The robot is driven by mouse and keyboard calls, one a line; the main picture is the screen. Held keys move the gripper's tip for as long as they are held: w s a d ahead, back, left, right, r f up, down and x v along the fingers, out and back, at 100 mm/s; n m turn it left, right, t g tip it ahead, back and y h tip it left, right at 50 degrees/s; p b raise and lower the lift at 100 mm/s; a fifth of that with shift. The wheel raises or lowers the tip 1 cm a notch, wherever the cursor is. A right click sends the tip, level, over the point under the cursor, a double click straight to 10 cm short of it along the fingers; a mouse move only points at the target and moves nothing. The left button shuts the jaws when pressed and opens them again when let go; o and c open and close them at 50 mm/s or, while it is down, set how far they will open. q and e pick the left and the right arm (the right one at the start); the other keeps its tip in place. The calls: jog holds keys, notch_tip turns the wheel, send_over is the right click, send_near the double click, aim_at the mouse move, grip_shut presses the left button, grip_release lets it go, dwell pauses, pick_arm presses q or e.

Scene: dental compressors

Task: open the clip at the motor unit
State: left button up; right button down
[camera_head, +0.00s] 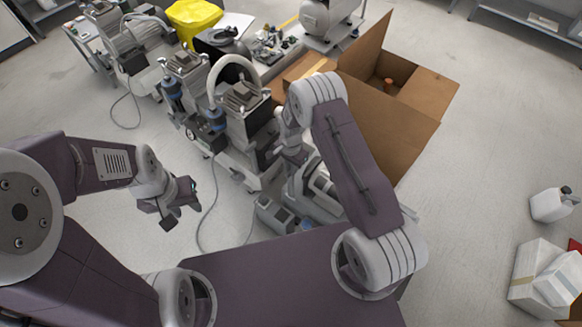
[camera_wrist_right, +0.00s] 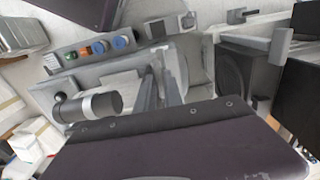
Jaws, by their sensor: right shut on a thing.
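The motor unit (camera_head: 318,183) is a grey machine low in the middle of the head view, partly covered by my right arm. In the right wrist view its grey housing (camera_wrist_right: 195,62) lies close around my fingers. My right gripper (camera_wrist_right: 160,80) is shut at this housing, on a small part that seems to be the clip; the fingers hide most of it. In the head view my right gripper (camera_head: 290,158) is small and half hidden by its arm. My left gripper (camera_head: 172,212) hangs over bare floor at the left, away from the unit; its jaw opening is unclear.
An open cardboard box (camera_head: 385,125) stands right behind my right arm. Compressor carts (camera_head: 243,115) stand at the left of the motor unit, with a cable (camera_head: 212,205) on the floor. A white canister (camera_head: 550,205) stands far right. The floor between is clear.

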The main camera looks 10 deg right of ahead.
jog(key=shift+n, duration=0.3)
jog(key=n, duration=0.3)
jog(key=shift+n, duration=0.4)
jog(key=n, duration=0.4)
jog(key=shift+n, duration=0.3)
jog(key=n, duration=0.4)
jog(key=shift+n, duration=2.4)
